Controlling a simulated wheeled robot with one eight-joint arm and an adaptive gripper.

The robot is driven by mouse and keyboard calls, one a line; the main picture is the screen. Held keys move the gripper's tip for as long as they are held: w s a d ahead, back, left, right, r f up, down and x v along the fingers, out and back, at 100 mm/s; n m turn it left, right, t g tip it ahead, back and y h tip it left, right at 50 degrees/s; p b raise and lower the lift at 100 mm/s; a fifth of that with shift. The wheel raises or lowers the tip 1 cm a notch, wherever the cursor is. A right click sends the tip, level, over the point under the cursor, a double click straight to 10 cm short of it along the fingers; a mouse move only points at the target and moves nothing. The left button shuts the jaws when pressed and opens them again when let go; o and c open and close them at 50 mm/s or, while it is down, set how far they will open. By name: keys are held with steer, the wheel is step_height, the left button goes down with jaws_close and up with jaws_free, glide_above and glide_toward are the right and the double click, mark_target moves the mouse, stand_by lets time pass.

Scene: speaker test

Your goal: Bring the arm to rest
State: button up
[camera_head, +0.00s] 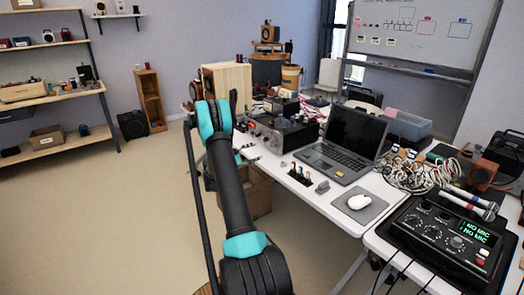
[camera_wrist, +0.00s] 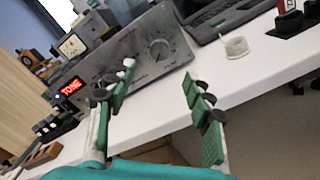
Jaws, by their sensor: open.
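My gripper shows in the wrist view (camera_wrist: 159,74), with its two green-padded fingers spread apart and nothing between them. It is close to the white table edge (camera_wrist: 245,88), near a grey device with a knob and a red "TONE" display (camera_wrist: 150,48). In the head view my arm stretches forward from the bottom centre, black with teal bands, to the left of the table. The gripper's fingers cannot be made out clearly there.
A laptop (camera_head: 343,145), a mouse (camera_head: 358,202) and a mixer reading "NO MIC" (camera_head: 445,235) are on the tables at right. A cardboard box (camera_head: 259,190) sits below the table. Shelves (camera_head: 50,97) stand at far left. The floor (camera_head: 90,220) at left is clear.

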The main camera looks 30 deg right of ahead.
steer(key=shift+a, duration=1)
